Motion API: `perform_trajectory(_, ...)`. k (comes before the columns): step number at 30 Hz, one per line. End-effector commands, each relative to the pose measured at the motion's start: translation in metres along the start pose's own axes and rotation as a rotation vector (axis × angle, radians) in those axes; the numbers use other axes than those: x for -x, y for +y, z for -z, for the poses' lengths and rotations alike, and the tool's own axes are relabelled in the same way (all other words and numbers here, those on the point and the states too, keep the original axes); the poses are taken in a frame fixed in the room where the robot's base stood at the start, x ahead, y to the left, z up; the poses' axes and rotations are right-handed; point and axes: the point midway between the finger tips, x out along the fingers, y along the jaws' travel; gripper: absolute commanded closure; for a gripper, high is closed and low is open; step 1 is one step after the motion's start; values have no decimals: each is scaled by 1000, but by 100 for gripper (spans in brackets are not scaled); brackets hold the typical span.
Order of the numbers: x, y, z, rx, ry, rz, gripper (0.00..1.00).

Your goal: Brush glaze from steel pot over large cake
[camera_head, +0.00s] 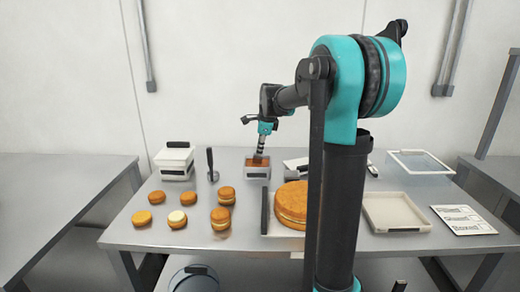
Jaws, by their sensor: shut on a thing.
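My gripper (265,128) is shut on a brush (260,146) with a dark, banded handle, held nearly upright. The brush's lower end reaches down to the steel pot (257,174), a small box-shaped vessel with orange-brown glaze showing at its top. How deep the bristles sit in the glaze is too small to tell. The large cake (289,204), round and golden with a pale middle layer, sits on a light tray (268,224) in front and to the right of the pot. My arm hides the cake's right side.
Several small round cakes (220,218) stand on the steel table's left part. A white lidded box (176,161) and a dark-handled tool (211,166) stand behind them. An empty pale tray (396,212), a clear-topped frame (420,162) and a printed sheet (462,220) lie at right.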

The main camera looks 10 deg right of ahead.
Motion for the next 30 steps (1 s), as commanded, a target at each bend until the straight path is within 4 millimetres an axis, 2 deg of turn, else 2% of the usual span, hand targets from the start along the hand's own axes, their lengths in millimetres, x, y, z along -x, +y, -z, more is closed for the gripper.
perform_trajectory(12, 1, 0, 0, 0, 1, -2, 100)
perform_trajectory(30, 42, -13, -8, 0, 0, -1, 100)
